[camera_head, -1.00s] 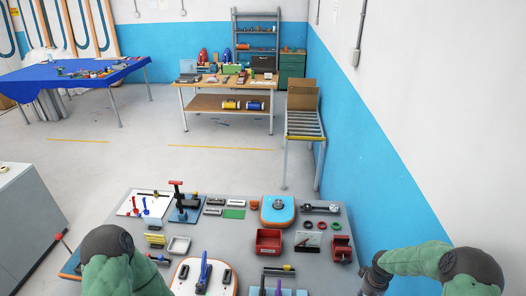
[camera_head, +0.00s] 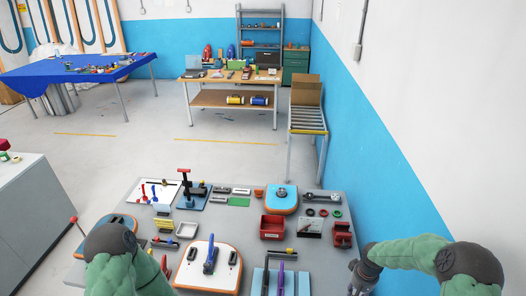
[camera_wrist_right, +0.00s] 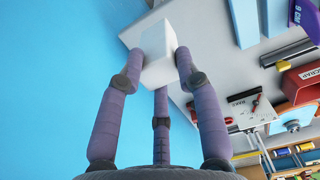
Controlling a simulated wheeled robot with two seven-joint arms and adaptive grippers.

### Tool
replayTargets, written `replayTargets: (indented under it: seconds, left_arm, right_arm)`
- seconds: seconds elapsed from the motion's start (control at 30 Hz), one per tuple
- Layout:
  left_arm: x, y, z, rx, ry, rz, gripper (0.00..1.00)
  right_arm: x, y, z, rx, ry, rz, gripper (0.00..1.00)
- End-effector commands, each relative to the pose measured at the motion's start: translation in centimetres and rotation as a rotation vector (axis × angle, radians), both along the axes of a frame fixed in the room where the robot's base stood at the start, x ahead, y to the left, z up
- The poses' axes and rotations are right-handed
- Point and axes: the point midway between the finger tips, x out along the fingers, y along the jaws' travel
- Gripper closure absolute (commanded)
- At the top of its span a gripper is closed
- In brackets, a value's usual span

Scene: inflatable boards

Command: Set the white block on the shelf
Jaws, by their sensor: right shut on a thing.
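The white block (camera_wrist_right: 158,50) is held between the purple fingers of my right gripper (camera_wrist_right: 157,72) in the right wrist view. It is above or beside the edge of the grey table, with blue wall behind to the left. In the head view my right wrist shows at the lower right, but its fingers and the block are not clear there. A tall grey shelf unit (camera_head: 261,40) stands against the far wall, well away from the gripper. My left arm comes in at the lower left; its gripper is not visible.
The near grey table (camera_head: 335,206) is crowded with boards, a red bin (camera_head: 272,227) and tools. A wooden workbench (camera_head: 228,100) stands before the shelf unit. A roller conveyor (camera_head: 306,117) with a cardboard box runs along the right wall. Open floor lies between the tables.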

Motion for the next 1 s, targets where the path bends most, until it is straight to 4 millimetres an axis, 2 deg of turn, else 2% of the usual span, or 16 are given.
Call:
replayTargets:
  seconds: [0.17, 0.37, 0.5, 0.7, 1.0]
  left_arm:
    - [-0.1, 0.0, 0.0, 0.000, 0.002, -0.001, 0.60]
    - [-0.1, 0.0, 0.0, 0.000, 0.002, -0.001, 0.60]
    - [-0.1, 0.0, 0.0, 0.000, 0.001, 0.000, 0.60]
    - [-0.1, 0.0, 0.0, 0.000, 0.002, -0.001, 0.60]
    - [-0.1, 0.0, -4.1, 0.000, 0.002, -0.001, 0.60]
  right_arm:
    - [0.5, 3.5, 2.5, 0.001, -0.002, 0.023, 1.00]
    - [0.4, 8.9, 6.2, 0.002, -0.004, 0.054, 1.00]
    - [-0.3, 12.3, 8.6, 0.000, -0.003, 0.071, 1.00]
    - [-1.6, 16.0, 11.1, -0.005, -0.001, 0.092, 1.00]
    - [-1.6, 15.8, 6.8, -0.005, 0.002, 0.087, 1.00]
